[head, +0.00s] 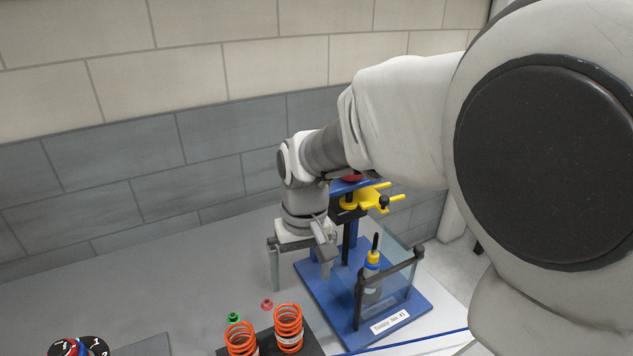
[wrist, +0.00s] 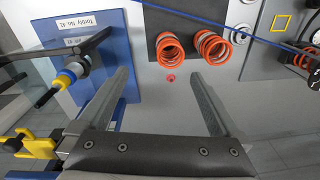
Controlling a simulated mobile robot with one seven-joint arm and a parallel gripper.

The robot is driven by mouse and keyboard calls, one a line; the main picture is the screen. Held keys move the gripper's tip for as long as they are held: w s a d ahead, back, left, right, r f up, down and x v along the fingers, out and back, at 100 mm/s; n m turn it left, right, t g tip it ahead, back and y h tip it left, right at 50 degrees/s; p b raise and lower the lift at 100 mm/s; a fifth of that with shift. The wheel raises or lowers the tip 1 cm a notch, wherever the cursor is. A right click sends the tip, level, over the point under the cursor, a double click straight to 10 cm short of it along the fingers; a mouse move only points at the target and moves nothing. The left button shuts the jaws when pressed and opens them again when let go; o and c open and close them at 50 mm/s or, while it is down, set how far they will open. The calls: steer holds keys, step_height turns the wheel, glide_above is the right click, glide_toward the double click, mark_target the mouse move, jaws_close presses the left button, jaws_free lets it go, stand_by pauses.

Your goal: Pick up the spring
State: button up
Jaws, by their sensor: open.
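Two orange coil springs stand upright side by side on a dark plate (head: 308,340). In the head view they are at the bottom, a left spring (head: 241,342) and a right spring (head: 288,328). The wrist view shows both at the top, one spring at left (wrist: 170,48) and one at right (wrist: 212,46). My gripper (head: 299,279) points down, open and empty, behind the springs and beside the blue fixture. In the wrist view my gripper's fingers (wrist: 160,75) are spread wide, with the springs beyond their tips.
A blue-based fixture (head: 425,312) with clear panels, a yellow clamp (head: 365,200) and a black-and-yellow damper (head: 373,262) stands close to the gripper's right. Dials (head: 80,347) sit bottom left. Table at left is clear.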

steer(key=a+f, duration=0.2)
steer(key=a, duration=0.1)
glide_toward(286, 319)
steer(key=shift+n+h, duration=0.3)
steer(key=f, duration=0.2)
steer(key=s+f, duration=0.1)
steer(key=f, duration=0.4)
steer(key=shift+s, duration=0.35)
steer(key=shift+d+f, duration=0.2)
steer(key=shift+f, duration=2.45)
jaws_close()
